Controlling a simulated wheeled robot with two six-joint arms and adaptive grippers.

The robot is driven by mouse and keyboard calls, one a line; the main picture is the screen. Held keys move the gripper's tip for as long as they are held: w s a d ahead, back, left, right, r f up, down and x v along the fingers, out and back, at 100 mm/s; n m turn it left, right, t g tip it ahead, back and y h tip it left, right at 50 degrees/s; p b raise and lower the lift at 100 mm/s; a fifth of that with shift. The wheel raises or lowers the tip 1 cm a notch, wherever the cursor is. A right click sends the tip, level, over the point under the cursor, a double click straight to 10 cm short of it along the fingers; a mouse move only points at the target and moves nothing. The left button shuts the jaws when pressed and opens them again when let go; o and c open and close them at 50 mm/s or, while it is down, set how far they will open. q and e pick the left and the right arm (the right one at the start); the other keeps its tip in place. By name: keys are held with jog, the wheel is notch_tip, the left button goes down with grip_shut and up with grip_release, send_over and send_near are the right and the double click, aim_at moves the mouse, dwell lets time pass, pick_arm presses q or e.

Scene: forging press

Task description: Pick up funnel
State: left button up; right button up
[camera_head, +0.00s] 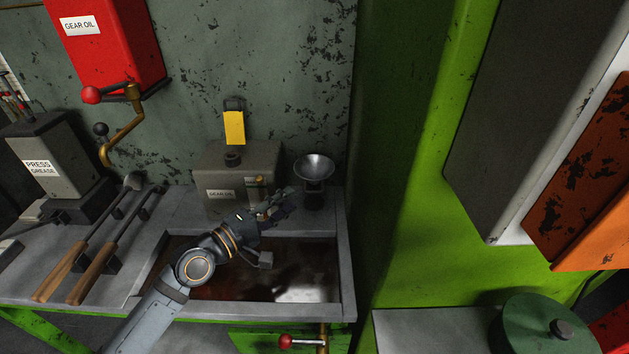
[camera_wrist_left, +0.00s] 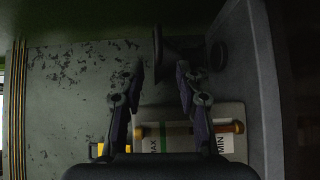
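The funnel (camera_head: 315,168) is a grey metal cone with its wide mouth up. It sits in a dark stand (camera_head: 313,195) at the back right corner of the bench. My left gripper (camera_head: 279,203) is just left of and in front of the funnel, above the tray's back edge. In the left wrist view my left gripper (camera_wrist_left: 160,68) has its two fingers spread apart with nothing between them. There the funnel (camera_wrist_left: 182,47) shows as a dark shape beyond the fingertips, apart from them as far as I can tell. My right gripper is not in view.
A grey gear oil box (camera_head: 222,180) stands left of the funnel, close behind my left gripper. A sunken oily tray (camera_head: 200,285) lies under my left arm. Two wooden-handled tools (camera_head: 95,270) lie at the left. A green press frame (camera_head: 440,230) rises at the right.

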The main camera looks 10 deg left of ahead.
aim_at(305, 192)
pick_arm(q)
jog(key=shift+d+x, duration=0.15)
jog(key=shift+x, duration=1.5)
jog(key=shift+d+x, duration=0.15)
jog(key=shift+x, duration=1.5)
jog(key=shift+s, duration=0.25)
grip_shut()
jog(key=shift+r, duration=0.1)
